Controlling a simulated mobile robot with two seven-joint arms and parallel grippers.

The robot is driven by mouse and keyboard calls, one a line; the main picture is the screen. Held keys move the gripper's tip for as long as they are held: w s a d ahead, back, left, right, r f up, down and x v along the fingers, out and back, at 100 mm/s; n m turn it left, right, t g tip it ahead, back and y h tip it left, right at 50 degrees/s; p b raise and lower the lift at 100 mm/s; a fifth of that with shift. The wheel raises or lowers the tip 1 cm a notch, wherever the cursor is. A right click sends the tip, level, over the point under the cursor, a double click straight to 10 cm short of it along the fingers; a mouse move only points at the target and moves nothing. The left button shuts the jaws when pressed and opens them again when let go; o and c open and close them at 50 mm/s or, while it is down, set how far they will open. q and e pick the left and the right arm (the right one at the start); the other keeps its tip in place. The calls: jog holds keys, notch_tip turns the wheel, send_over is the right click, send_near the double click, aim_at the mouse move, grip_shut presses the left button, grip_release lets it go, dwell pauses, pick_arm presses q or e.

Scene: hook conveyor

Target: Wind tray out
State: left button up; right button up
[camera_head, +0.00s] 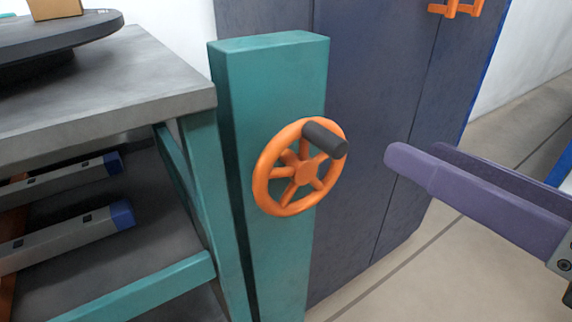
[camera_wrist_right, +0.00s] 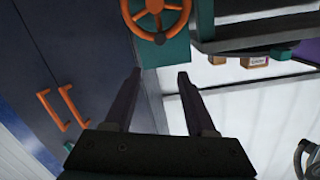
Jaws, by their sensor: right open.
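An orange handwheel (camera_head: 309,172) with spokes is mounted on the face of a teal post (camera_head: 270,75). A black handle (camera_head: 325,139) sticks out from the upper right of its rim. My right gripper (camera_head: 418,156) is open and empty to the right of the wheel, apart from it. In the right wrist view, the wheel (camera_wrist_right: 133,22) is at the top, beyond the open fingers (camera_wrist_right: 159,74). I cannot clearly make out a tray; grey rails (camera_head: 70,236) with blue ends lie under the bench at the left. My left gripper is out of view.
A grey-topped bench (camera_head: 130,85) stands left of the post, with a dark round turntable (camera_head: 60,35) and a cardboard box (camera_head: 55,8) on it. A dark blue cabinet (camera_head: 375,80) with orange handles (camera_head: 456,8) stands behind the post. Open floor (camera_head: 420,280) lies at lower right.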

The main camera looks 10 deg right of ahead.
aim_at(342, 148)
jog(key=shift+t+y, duration=0.3)
jog(key=shift+t, duration=0.2)
jog(key=w+a+f+b, duration=0.1)
jog(key=w, duration=0.1)
jog(key=w+a+f+b, duration=0.1)
jog(key=w+b, duration=0.1)
jog(key=w, duration=0.1)
jog(key=w+a+f+b, duration=0.1)
jog(key=w, duration=0.1)
jog(key=shift+w+f+b, duration=0.3)
jog(key=shift+w, duration=0.05)
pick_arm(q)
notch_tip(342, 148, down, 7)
pick_arm(e)
jog(key=shift+x, duration=0.75)
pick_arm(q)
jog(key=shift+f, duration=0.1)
pick_arm(e)
jog(key=c, duration=0.9)
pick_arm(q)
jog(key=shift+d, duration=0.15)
